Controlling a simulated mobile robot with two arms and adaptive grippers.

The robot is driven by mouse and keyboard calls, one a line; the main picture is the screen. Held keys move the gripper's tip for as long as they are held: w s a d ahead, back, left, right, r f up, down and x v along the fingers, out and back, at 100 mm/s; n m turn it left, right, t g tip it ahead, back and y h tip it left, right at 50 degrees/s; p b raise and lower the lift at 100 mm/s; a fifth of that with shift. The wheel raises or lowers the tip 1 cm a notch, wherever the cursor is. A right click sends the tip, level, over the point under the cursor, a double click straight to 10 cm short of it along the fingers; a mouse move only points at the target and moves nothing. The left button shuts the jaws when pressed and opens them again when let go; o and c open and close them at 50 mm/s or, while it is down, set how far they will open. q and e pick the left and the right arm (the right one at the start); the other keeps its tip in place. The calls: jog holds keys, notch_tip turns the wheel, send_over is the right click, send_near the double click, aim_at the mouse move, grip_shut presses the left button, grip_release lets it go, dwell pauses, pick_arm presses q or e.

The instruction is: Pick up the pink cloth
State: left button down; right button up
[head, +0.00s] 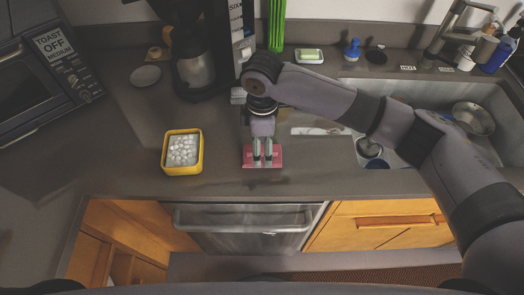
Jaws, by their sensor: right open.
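The pink cloth (248,162) lies flat and folded on the dark grey counter near its front edge, in the middle of the head view. My right gripper (262,160) points down right over it, with its two fingers parted and the cloth showing around them. The fingertips are at or just above the cloth; I cannot tell whether they touch it. The fingers hide part of the cloth. My left gripper is not in view.
A yellow container (182,153) of white items stands left of the cloth. A coffee maker (195,55) stands behind. A toaster oven (40,75) is at left, a sink (408,95) with a metal bowl (473,118) at right. The counter between container and cloth is clear.

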aim_at(262, 150)
notch_tip(262, 150, down, 2)
jog(key=shift+s+f, duration=0.15)
jog(key=shift+f, duration=0.4)
jog(key=c, duration=1.1)
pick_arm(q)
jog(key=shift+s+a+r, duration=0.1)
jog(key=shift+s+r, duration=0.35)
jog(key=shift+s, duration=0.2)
pick_arm(e)
jog(key=shift+c, duration=0.2)
jog(key=shift+r, duration=0.15)
